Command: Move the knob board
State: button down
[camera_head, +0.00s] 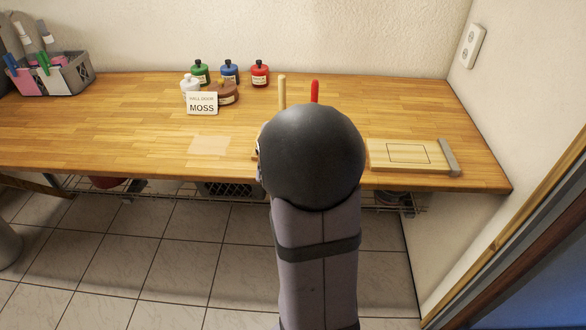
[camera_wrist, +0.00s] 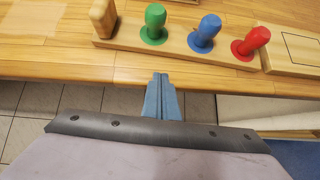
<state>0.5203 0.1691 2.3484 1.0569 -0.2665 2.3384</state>
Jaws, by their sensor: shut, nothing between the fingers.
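The knob board (camera_wrist: 175,45) is a long wooden strip on the worktop. In the wrist view it carries a plain wooden knob (camera_wrist: 103,17), a green knob (camera_wrist: 154,22), a blue knob (camera_wrist: 205,32) and a red knob (camera_wrist: 252,42), left to right. In the head view my arm hides nearly all of it. My gripper (camera_wrist: 161,82) shows blue-grey fingers, shut and empty.
A flat wooden board with a rectangle outline (camera_head: 402,152) and grey end strip lies right of my arm. A pale square patch (camera_head: 210,145) is on the left. A grey caddy (camera_head: 58,76) is far left.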

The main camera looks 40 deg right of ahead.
jog(key=shift+w+d+p, duration=0.65)
jog(key=shift+w+d, duration=0.05)
jog(key=shift+d, duration=0.15)
jog(key=shift+w+d+f+p, duration=0.1)
jog(key=shift+w+d+p, duration=0.2)
jog(key=shift+w+d, duration=0.45)
jog(key=w+d+p, duration=0.1)
jog(key=w+d, duration=0.1)
jog(key=d, duration=0.1)
jog(key=w+d+p, duration=0.1)
jog(key=w+d, duration=0.2)
jog(key=shift+w+d, duration=0.15)
jog(key=shift+w, duration=0.05)
